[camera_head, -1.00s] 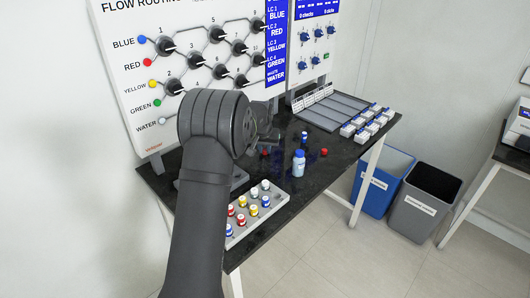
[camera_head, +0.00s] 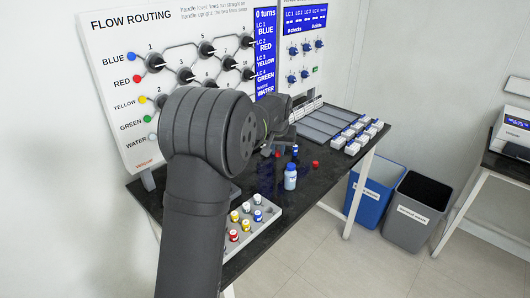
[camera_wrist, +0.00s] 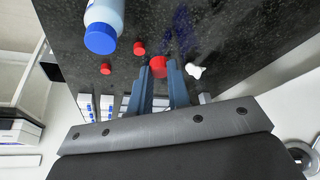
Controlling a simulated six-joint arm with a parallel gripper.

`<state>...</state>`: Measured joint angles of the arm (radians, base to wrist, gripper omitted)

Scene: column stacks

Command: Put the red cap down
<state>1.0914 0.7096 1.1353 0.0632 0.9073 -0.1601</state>
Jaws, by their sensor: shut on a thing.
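My gripper (camera_wrist: 158,74) is shut on a red cap (camera_wrist: 158,66), which sits between the fingertips in the wrist view. Two other red caps, a nearer one (camera_wrist: 139,48) and a farther one (camera_wrist: 105,69), lie on the dark bench top to its left. In the head view my arm covers most of the gripper. One red cap (camera_head: 315,164) shows on the bench right of the bottle. Another red spot (camera_head: 277,153) shows just below my gripper; I cannot tell if it is the held cap. Whether the held cap touches the bench is unclear.
A pale blue bottle with a blue cap (camera_head: 290,178) stands close by; it also shows in the wrist view (camera_wrist: 103,34). A small white object (camera_wrist: 195,71) is right of the fingers. A rack of coloured-capped vials (camera_head: 262,219) is at the front. Grey slotted trays (camera_head: 325,122) are behind.

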